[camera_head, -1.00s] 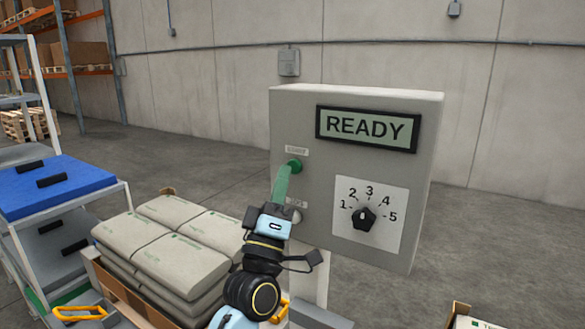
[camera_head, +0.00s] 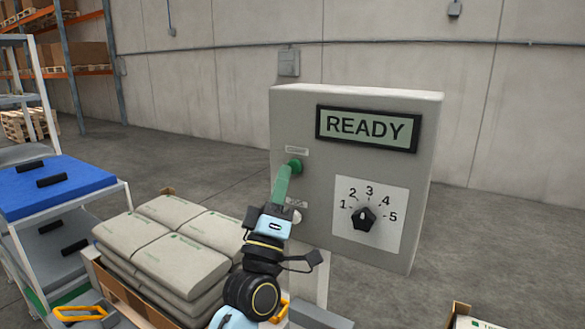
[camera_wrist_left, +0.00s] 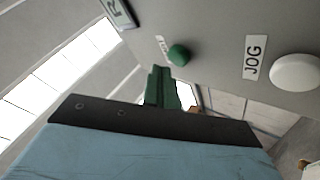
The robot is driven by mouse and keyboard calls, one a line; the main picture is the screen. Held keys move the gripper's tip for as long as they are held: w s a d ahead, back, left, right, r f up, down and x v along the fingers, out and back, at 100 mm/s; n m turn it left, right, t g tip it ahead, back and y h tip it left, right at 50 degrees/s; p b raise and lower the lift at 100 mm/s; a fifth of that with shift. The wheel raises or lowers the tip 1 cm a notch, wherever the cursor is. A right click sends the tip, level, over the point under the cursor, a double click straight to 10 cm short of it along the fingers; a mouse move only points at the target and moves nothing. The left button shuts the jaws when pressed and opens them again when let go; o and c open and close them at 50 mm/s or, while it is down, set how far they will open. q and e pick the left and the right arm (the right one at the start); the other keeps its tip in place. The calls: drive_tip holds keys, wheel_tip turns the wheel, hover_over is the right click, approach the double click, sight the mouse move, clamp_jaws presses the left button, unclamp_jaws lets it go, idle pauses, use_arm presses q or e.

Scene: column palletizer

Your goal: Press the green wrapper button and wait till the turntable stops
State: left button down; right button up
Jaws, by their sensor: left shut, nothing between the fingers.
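The green button (camera_head: 295,166) is on the front left of a grey control box (camera_head: 300,110), under a small label. It also shows in the wrist view (camera_wrist_left: 179,55). The display (camera_head: 366,128) on the box reads READY. My left gripper (camera_head: 287,171) is shut and empty, its green fingers pointing up at the button. In the wrist view the fingertips (camera_wrist_left: 160,70) are just beside and below the button; contact cannot be told. The turntable is not in view. My right gripper is not in view.
A white JOG button (camera_wrist_left: 297,72) sits beside the green one in the wrist view. A black knob (camera_head: 363,217) with a dial of numbers is on the box. Stacked bags (camera_head: 165,250) stand at lower left, beside a cart with a blue top (camera_head: 60,187).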

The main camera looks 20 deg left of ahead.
use_arm(q)
drive_tip(key=shift+w, duration=0.1)
idle(0.3)
drive_tip(key=shift+w+d, duration=0.1)
drive_tip(key=shift+w, duration=0.25)
